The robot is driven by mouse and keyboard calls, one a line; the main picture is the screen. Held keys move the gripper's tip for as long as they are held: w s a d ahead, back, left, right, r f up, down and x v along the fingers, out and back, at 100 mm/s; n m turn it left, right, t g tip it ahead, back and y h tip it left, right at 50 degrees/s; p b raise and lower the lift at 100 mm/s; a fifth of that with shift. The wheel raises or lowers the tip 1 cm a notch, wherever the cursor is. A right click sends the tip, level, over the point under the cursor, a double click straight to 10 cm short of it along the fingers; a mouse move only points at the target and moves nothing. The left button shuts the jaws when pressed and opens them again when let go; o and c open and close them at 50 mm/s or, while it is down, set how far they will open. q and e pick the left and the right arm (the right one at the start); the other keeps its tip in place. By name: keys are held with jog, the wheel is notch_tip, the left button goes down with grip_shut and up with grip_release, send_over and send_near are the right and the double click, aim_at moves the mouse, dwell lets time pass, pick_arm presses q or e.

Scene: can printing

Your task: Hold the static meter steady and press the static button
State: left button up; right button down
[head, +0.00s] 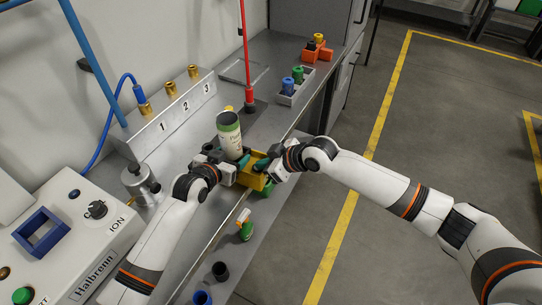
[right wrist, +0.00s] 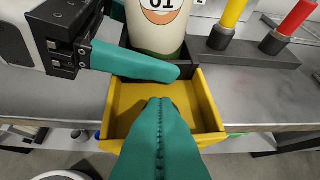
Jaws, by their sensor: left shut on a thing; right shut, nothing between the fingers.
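A white can with green bands and a dark top (head: 229,137) stands upright at the bench edge; its lower part shows in the right wrist view (right wrist: 158,36). I cannot make out a static meter or button; my fingers hide part of the box.
A red pole (head: 246,55) stands in a dark base behind the can. A numbered grey block (head: 172,117) and a white control box (head: 88,240) stand to the left. A grey bin (head: 300,91) and an orange bin (head: 318,53) are farther back. Floor at right is open.

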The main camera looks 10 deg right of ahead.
jog(key=r, duration=0.4)
jog(key=shift+s+d+r, duration=0.15)
jog(key=shift+s, duration=0.1)
jog(key=v, duration=0.9)
jog(key=shift+s+d, duration=0.15)
jog(key=shift+s, duration=0.05)
jog(key=shift+r, duration=0.15)
pick_arm(q)
jog(key=o, duration=1.3)
